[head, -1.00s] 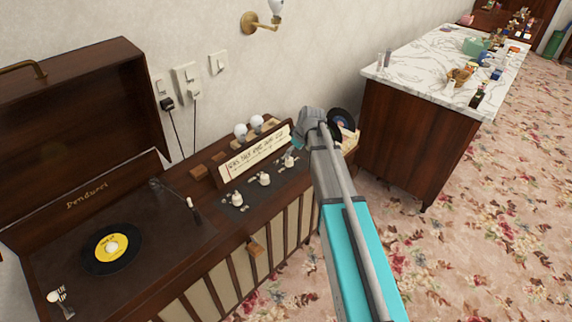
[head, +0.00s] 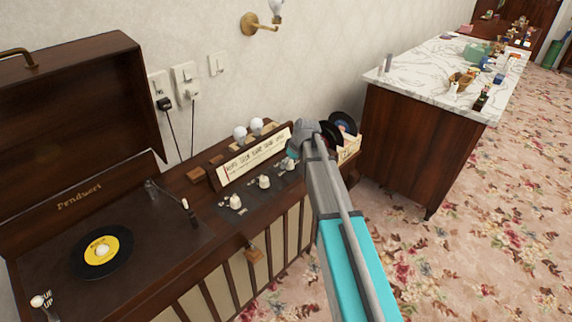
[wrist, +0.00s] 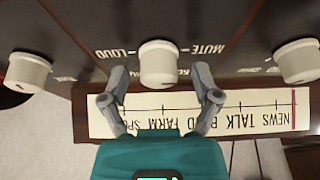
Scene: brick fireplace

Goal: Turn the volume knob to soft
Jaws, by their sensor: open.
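The volume knob (wrist: 158,65) is a pale round knob in the middle of the wrist view, on a dark panel with upside-down words LOUD to its left and MUTE to its right. A smaller word by its lower right is partly hidden. My gripper (wrist: 160,88) is open, its two grey fingers spread on either side of the knob's lower part with gaps visible. In the head view my gripper (head: 302,145) is over the right end of the console's knob row, and its fingers are mostly hidden by my arm.
Other pale knobs (wrist: 28,72) (wrist: 297,62) flank the volume knob. A station-label strip (head: 254,158) stands behind the knob row. The turntable record (head: 102,250) is at left. Records (head: 342,122) in a box are right of my gripper. A marble-topped cabinet (head: 415,65) stands further right.

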